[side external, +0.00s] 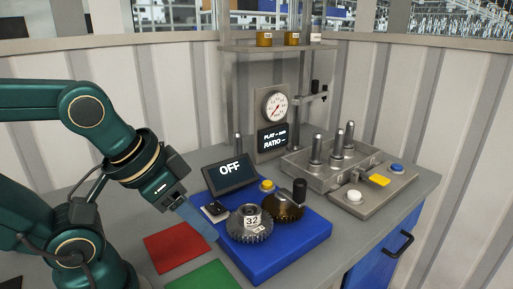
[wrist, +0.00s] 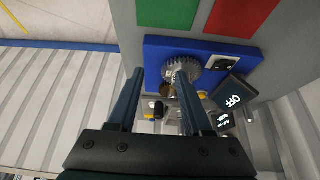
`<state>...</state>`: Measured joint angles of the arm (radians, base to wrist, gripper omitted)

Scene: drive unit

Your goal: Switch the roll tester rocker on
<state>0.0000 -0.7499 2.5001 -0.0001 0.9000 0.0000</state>
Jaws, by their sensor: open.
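The roll tester is a blue base (side external: 290,246) with a tilted display (side external: 230,172) that reads OFF. The rocker (side external: 215,211) is a small black switch on a light plate at the base's left side. It also shows in the wrist view (wrist: 222,63), right of the fingers. A grey gear marked 32 (side external: 250,232) and a brass gear (side external: 284,208) sit on the base. My gripper (side external: 208,233) is just left of the rocker in the side view, apparently above the base's edge. In the wrist view its two fingers (wrist: 158,80) are apart with nothing held between them.
A red mat (side external: 174,250) and a green mat (side external: 203,276) lie left of the base. A yellow button (side external: 267,185) and a black knob (side external: 299,191) stand near the gears. A metal tray with upright pins (side external: 318,172) and a dial gauge (side external: 275,105) are behind.

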